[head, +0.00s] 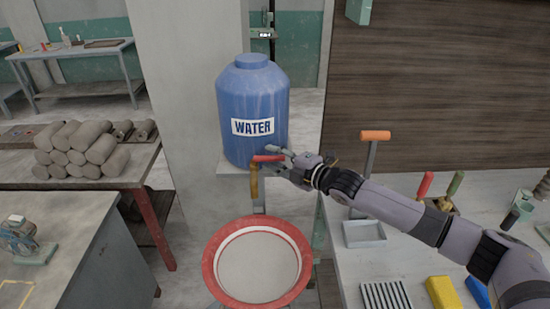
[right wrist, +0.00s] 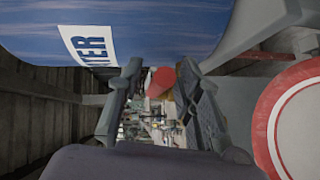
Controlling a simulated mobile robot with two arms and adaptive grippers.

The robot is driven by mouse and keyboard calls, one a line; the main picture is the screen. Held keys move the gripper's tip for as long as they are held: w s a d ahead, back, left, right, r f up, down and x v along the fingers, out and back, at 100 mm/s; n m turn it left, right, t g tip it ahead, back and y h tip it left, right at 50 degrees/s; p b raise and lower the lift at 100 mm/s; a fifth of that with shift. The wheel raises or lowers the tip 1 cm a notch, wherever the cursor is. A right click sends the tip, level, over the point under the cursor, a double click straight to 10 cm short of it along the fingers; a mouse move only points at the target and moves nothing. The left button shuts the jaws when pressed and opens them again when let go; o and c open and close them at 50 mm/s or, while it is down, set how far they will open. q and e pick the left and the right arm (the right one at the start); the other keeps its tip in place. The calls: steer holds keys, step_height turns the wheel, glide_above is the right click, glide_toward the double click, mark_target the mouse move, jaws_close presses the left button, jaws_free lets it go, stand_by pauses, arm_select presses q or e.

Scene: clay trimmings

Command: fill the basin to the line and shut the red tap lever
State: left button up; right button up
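A blue barrel labelled WATER (head: 252,100) stands on a ledge. Its brass tap (head: 254,181) has a red lever (head: 268,158) pointing right. My right gripper (head: 283,163) is at the lever's free end. In the right wrist view the two fingers (right wrist: 163,95) are apart, with the red lever end (right wrist: 160,81) between them; I cannot tell if either finger touches it. The red-rimmed basin (head: 217,247) sits below the tap, with a pale ring inside around a grey surface. Whether water runs, and the exact level, I cannot tell. My left gripper is out of view.
A right-hand bench holds a grey tray (head: 364,234), a ribbed block (head: 386,296), a yellow block (head: 443,292) and several handled tools. Clay rolls (head: 85,150) are stacked on a table at left. The floor between that table and the basin is clear.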

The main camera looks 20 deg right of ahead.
jaws_close()
stand_by(0.7)
